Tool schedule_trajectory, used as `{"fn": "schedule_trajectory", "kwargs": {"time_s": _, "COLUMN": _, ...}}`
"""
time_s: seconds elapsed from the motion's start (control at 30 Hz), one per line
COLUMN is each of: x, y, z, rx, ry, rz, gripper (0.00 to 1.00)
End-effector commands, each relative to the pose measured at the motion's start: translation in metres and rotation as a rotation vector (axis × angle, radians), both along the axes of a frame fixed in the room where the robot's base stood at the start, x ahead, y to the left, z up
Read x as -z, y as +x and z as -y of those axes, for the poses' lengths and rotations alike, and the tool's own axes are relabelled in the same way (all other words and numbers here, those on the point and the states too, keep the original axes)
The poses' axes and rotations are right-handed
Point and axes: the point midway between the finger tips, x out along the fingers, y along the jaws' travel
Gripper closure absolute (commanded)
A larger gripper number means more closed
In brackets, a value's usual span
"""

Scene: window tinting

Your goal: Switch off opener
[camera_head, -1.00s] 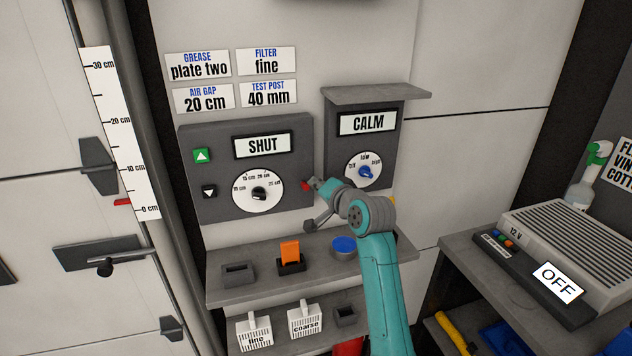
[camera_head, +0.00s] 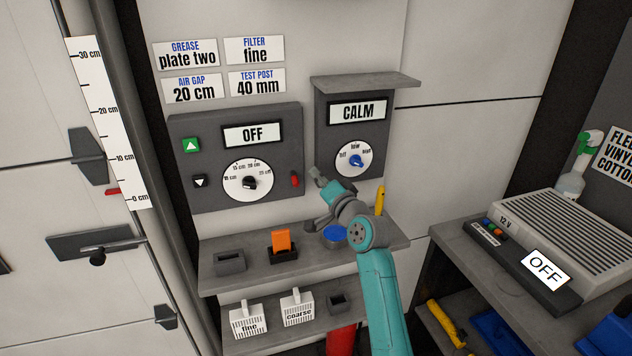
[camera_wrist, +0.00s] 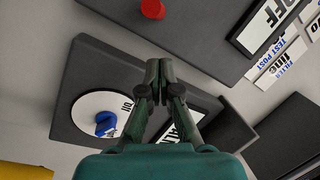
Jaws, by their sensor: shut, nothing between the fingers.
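The opener panel (camera_head: 215,190) is a dark box on the wall with a dial (camera_head: 248,182), a green up button (camera_head: 191,145) and a black down button (camera_head: 199,181). Its display (camera_head: 254,134) reads OFF. The red switch (camera_head: 294,180) is at the panel's right edge; it also shows at the top of the wrist view (camera_wrist: 152,9). My gripper (camera_head: 316,174) is shut and empty, just right of the red switch and apart from it. In the wrist view its closed fingertips (camera_wrist: 158,68) point toward the gap between the two panels.
The CALM panel (camera_head: 325,140) with its blue knob (camera_head: 356,161) is right of the opener, under a small ledge. A shelf (camera_head: 215,282) below holds an orange piece (camera_head: 281,242) and a blue-topped tin (camera_head: 334,235). A 12 V unit (camera_head: 560,240) stands at right.

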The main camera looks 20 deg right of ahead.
Motion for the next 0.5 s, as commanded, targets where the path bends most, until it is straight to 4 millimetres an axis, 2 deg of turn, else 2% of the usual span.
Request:
{"fn": "schedule_trajectory", "kwargs": {"time_s": 0.07, "x": -0.006, "y": 0.002, "z": 0.002, "rx": -0.001, "ry": 0.000, "rz": 0.002, "gripper": 1.00}}
{"fn": "schedule_trajectory", "kwargs": {"time_s": 0.5, "x": 0.018, "y": -0.071, "z": 0.017, "rx": -0.001, "ry": 0.001, "rz": -0.001, "gripper": 1.00}}
